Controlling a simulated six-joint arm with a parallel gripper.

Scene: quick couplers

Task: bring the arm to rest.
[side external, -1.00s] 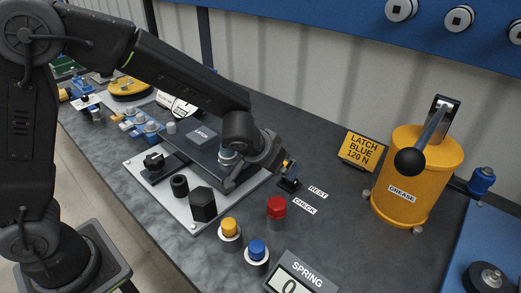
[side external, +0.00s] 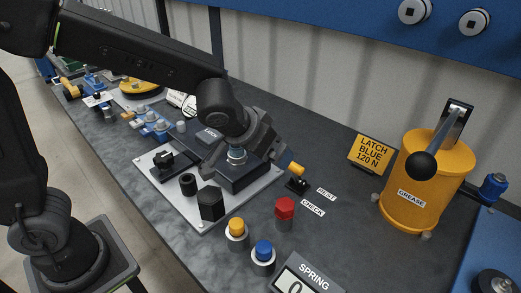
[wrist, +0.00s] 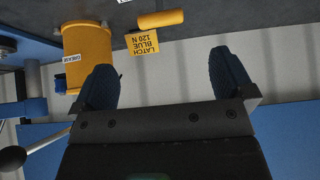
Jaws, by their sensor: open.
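My gripper (side external: 246,150) is open and empty. In the side external view it hangs over the black block with the pale blue-ringed fitting (side external: 236,158). It partly covers that block. In the wrist view my two dark fingers (wrist: 163,78) are spread wide with nothing between them.
A yellow GREASE can (side external: 425,185) with a lever and a LATCH BLUE sign (side external: 370,154) stand at the right. A red-capped post (side external: 284,212), yellow button (side external: 236,228), blue button (side external: 263,251) and SPRING display (side external: 306,277) are in front.

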